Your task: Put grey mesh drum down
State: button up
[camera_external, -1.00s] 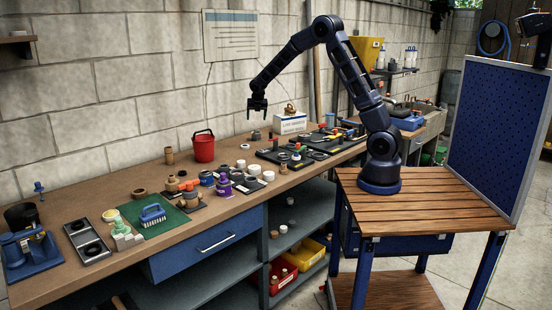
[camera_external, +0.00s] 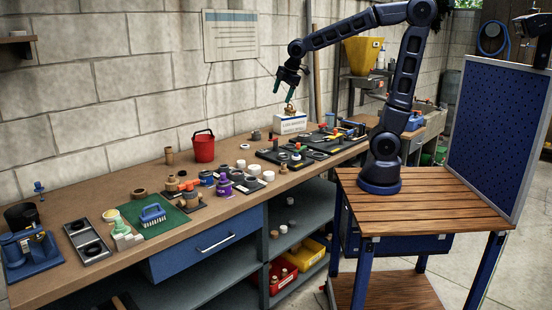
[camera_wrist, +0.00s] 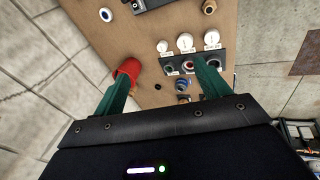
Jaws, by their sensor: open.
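My gripper (camera_external: 283,86) is high above the back of the workbench, near the white box, with its fingers pointing down. In the wrist view my gripper (camera_wrist: 161,82) has its two green fingers spread wide with nothing between them. A small grey round piece (camera_external: 256,135) stands on the bench by the wall, left of the white box. It may be the grey mesh drum, but it is too small for me to make out any mesh. My gripper is well above this piece and apart from it.
The red bucket (camera_external: 203,147) stands left of the grey piece. The white box (camera_external: 290,124) carries a brass-coloured item (camera_external: 290,109). Black trays (camera_external: 284,157) and several small jars and rings crowd the bench. The wooden benchtop (camera_external: 110,188) has some bare patches.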

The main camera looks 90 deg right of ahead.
jog(key=s+a+m+y, duration=0.1)
jog(key=s+a+m, duration=0.3)
jog(key=s+a, duration=0.3)
jog(key=s+a+m+y, duration=0.1)
jog(key=s+a+m, duration=0.2)
jog(key=s+a, duration=0.5)
jog(key=shift+s+f+m+t, duration=0.4)
jog(key=shift+s+f, duration=0.05)
jog(key=shift+s, duration=2)
jog(key=shift+a, duration=0.1)
